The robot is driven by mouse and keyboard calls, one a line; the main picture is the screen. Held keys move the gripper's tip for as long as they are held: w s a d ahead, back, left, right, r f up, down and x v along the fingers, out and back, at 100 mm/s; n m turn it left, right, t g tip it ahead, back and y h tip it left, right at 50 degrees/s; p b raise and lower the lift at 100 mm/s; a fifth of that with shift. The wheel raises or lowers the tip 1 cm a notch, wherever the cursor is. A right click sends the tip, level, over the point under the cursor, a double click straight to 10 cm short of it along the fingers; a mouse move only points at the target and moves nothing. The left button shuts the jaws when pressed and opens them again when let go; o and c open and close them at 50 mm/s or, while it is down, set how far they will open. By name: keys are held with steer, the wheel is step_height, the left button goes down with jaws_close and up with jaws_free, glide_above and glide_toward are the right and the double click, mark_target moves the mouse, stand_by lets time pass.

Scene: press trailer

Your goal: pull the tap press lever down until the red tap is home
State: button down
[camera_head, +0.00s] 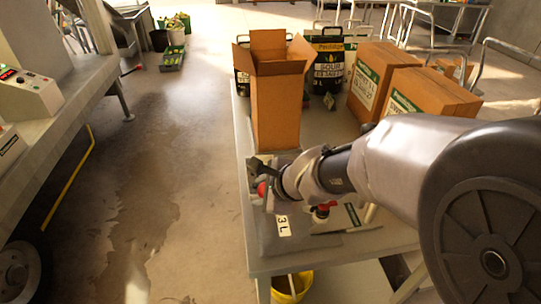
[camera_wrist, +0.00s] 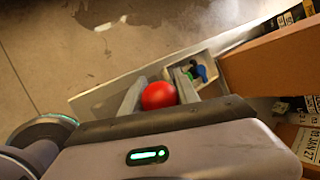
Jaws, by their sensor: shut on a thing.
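The lever's round red knob (camera_wrist: 158,96) sits between the two fingers of my gripper (camera_wrist: 160,88) in the wrist view. My gripper is shut on it. In the head view the knob (camera_head: 262,189) shows as a small red patch at the gripper's end. The press's grey base (camera_head: 270,238), with a "3 L" label, lies at the table's near left corner. A red tap with a black part (camera_head: 321,210) shows low beside my wrist, over the base. My arm hides much of the press, so I cannot tell how the tap is seated.
A tall open cardboard box (camera_head: 276,110) stands close behind the press. A yellow bucket (camera_head: 291,287) is below the front edge.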

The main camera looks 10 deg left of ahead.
stand_by(0.4)
steer(key=c, duration=0.9)
jaws_free()
steer(key=p+v, duration=0.8)
steer(key=v, duration=0.9)
steer(key=shift+s+p, duration=0.25)
steer(key=shift+p, duration=0.1)
steer(key=shift+d, duration=0.15)
